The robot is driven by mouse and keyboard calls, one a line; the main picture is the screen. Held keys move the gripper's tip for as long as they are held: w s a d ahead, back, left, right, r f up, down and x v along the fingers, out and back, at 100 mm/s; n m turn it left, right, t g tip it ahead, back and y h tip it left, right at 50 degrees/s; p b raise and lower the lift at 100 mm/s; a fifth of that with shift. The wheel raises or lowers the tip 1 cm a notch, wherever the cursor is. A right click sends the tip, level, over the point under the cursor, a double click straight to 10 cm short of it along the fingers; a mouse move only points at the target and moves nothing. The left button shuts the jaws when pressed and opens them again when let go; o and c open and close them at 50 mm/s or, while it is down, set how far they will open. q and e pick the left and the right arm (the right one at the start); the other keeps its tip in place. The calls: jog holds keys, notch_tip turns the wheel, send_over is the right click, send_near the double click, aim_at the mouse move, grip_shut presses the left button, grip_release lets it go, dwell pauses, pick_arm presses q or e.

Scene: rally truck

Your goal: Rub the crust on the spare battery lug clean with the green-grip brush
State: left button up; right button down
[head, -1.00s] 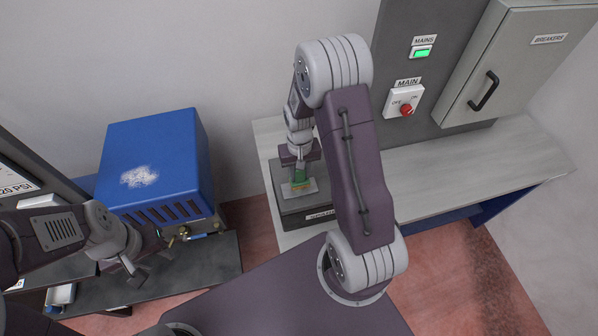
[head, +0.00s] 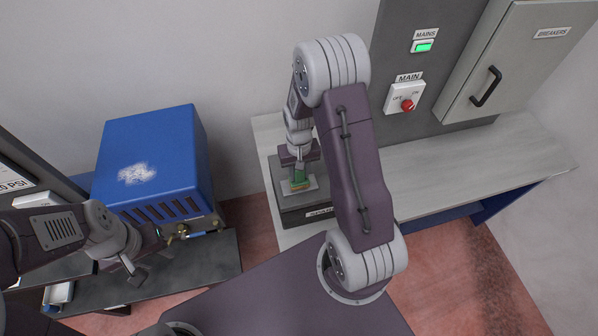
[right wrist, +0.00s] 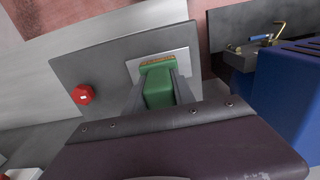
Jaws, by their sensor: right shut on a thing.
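My right gripper (right wrist: 160,88) is shut on the green-grip brush (right wrist: 158,90), whose green block sits between the two fingers. The brush (head: 298,178) is over a light metal plate (right wrist: 186,60) on top of a dark battery-like box (head: 287,201). The brush's tan bristle edge is at the plate; the wrist view does not show clearly whether they touch. The crust cannot be made out apart from the bristles. My left gripper (head: 141,272) is at the lower left, empty, beside the blue machine; its fingers appear apart.
The dark box stands on a pale bench (head: 440,165). A red round terminal (right wrist: 83,94) is on the box. A blue machine (head: 150,165) with a brass valve (head: 183,231) stands left. A MAIN switch (head: 405,99) and breaker cabinet (head: 520,70) are behind the bench.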

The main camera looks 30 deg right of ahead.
jog(key=shift+f+b, duration=0.3)
jog(key=shift+f, duration=0.2)
jog(key=shift+d+r, duration=0.1)
jog(key=shift+r, duration=0.05)
jog(key=shift+s+d, duration=0.1)
jog(key=shift+d, duration=0.3)
jog(key=shift+a, duration=0.1)
jog(key=shift+w+a, duration=0.2)
jog(key=shift+a, duration=0.7)
jog(key=shift+d, duration=0.1)
jog(key=shift+s+d, duration=0.25)
jog(key=shift+d, duration=0.6)
